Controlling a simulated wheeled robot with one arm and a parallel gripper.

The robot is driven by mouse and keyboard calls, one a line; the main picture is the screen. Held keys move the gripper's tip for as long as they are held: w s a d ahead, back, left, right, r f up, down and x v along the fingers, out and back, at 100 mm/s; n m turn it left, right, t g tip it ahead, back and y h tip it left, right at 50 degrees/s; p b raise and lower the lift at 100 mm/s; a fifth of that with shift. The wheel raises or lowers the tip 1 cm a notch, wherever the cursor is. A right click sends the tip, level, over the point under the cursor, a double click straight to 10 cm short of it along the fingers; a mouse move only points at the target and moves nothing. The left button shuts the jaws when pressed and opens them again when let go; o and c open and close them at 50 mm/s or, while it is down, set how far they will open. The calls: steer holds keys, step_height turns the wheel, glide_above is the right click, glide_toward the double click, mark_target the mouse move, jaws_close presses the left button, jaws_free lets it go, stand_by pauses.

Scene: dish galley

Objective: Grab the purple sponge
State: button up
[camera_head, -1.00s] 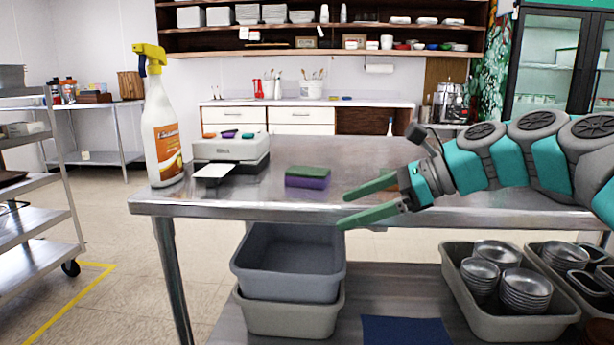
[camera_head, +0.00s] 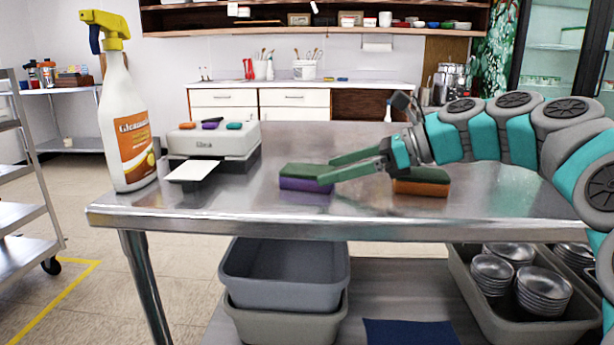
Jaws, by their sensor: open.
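The purple sponge (camera_head: 304,185) has a green scouring top and lies flat on the steel table (camera_head: 240,212), near its front edge. My gripper (camera_head: 325,169) comes in from the right with its green fingers pointing left. The fingers are open, and their tips overlap the right end of the sponge in the picture. I cannot tell whether they touch it or stand just in front of and above it. The sponge's right end is partly hidden by the fingers.
An orange sponge (camera_head: 422,184) with a green top lies right of the purple one, under my wrist. A white device (camera_head: 214,142) and a spray bottle (camera_head: 127,130) stand at the left. Grey bins (camera_head: 284,278) sit on the shelf below.

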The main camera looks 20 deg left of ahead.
mark_target(323, 170)
steer(key=x, duration=0.5)
steer(key=shift+w+a+r, duration=0.15)
steer(key=shift+a, duration=0.25)
steer(key=shift+c, duration=0.4)
steer(key=c, duration=1.1)
